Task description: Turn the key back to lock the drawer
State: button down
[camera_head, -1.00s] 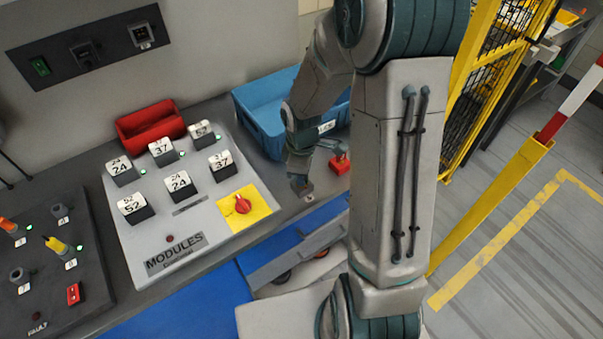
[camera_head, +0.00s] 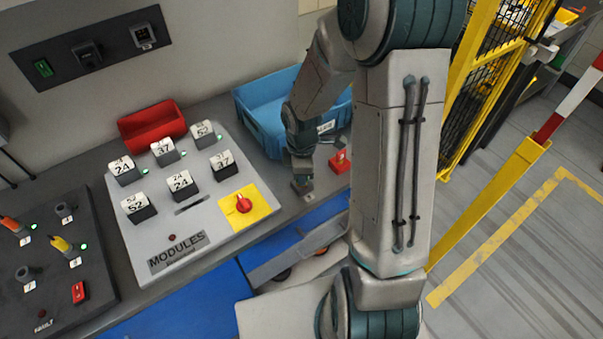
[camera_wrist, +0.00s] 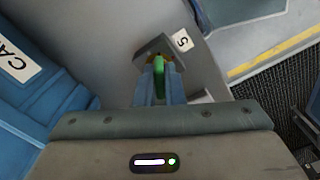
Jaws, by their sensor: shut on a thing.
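My gripper (camera_wrist: 159,85) is shut on a green key (camera_wrist: 158,64) in the wrist view. The key stands at a small dark lock block (camera_wrist: 146,46) with a white "5" label beside it on the grey counter. How deep the key sits and its exact angle are partly hidden by the fingers. In the head view my gripper (camera_head: 301,178) points down at the lock block (camera_head: 303,189) near the counter's front edge. The key is too small to make out there. A grey drawer (camera_head: 295,251) is below the counter, with objects visible by its lower edge.
A blue bin (camera_head: 244,104) stands behind my gripper, and a red block (camera_head: 340,162) is to its right. The modules panel (camera_head: 140,233) with a red knob (camera_head: 243,203) on yellow lies left. A red bin (camera_head: 151,124) stands behind the panel. A yellow fence (camera_head: 462,75) is at right.

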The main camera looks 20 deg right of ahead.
jog(key=shift+s+n, duration=0.2)
jog(key=shift+n, duration=0.1)
jog(key=shift+f+n+p, duration=0.1)
jog(key=shift+n+p, duration=0.8)
jog(key=shift+n, duration=0.5)
jog(key=shift+n+p, duration=0.95)
jog(key=shift+n, duration=0.15)
jog(key=c, duration=1.5)
grip_release()
jog(key=shift+o, duration=0.2)
jog(key=shift+w, duration=0.2)
